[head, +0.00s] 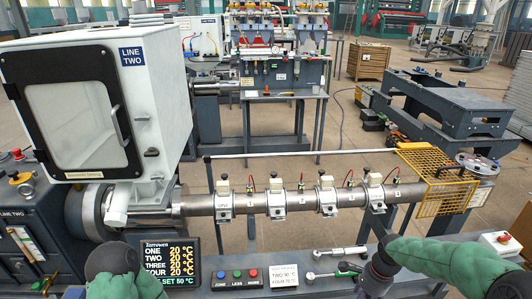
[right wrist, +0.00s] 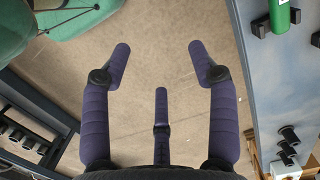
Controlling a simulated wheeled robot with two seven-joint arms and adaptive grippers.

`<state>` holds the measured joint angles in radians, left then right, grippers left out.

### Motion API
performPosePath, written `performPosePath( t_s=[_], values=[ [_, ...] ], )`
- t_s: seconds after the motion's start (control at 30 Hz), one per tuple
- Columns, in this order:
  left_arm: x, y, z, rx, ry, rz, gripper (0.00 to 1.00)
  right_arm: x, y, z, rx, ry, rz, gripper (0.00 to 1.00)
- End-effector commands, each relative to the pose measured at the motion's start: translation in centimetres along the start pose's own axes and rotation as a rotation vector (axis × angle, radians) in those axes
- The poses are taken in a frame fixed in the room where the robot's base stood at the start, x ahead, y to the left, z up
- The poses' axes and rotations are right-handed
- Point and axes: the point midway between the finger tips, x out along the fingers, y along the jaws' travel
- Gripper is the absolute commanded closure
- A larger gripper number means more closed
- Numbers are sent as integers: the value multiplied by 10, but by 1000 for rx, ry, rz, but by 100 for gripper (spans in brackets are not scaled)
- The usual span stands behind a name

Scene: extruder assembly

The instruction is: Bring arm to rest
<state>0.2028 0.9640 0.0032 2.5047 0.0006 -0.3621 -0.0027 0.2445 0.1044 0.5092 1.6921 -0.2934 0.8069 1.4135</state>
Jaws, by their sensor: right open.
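My right arm (head: 450,261), in a green sleeve, comes in from the right edge of the head view. Its gripper (head: 372,282) is at the bottom, by the bench's front edge and close to the tools there. In the right wrist view the purple fingers of this gripper (right wrist: 158,60) are spread wide, with nothing between them and bare floor beyond. My left arm (head: 112,280) shows at the bottom left as a green sleeve with a dark joint, in front of the temperature display. Its gripper fingers are not visible.
A display (head: 167,263), a button box (head: 238,277) and wrench-like tools (head: 340,252) line the bench front. Behind them runs the extruder barrel (head: 300,201) with several heater bands. The white hopper housing (head: 160,90) stands left; a yellow guard (head: 440,182) is at right.

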Motion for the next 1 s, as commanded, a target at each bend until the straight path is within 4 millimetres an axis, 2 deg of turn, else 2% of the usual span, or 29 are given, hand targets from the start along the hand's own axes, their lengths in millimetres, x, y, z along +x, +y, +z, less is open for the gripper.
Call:
performPosePath(
  t_s=[0.33,0.57,0.77,0.9,1.0],
  values=[
    [-4,2,-1,0,3,0,60,45,2,29,-188,-54,-16,40],
    [-9,3,-1,0,3,0,60,90,13,62,-385,-106,-43,40],
    [-15,6,-1,0,3,0,60,146,43,108,-652,-159,-89,40],
    [-20,7,-1,0,3,0,60,179,74,139,-848,-175,-127,40],
    [-23,8,0,0,3,0,60,197,99,157,-980,-174,-148,40]
  ],
)
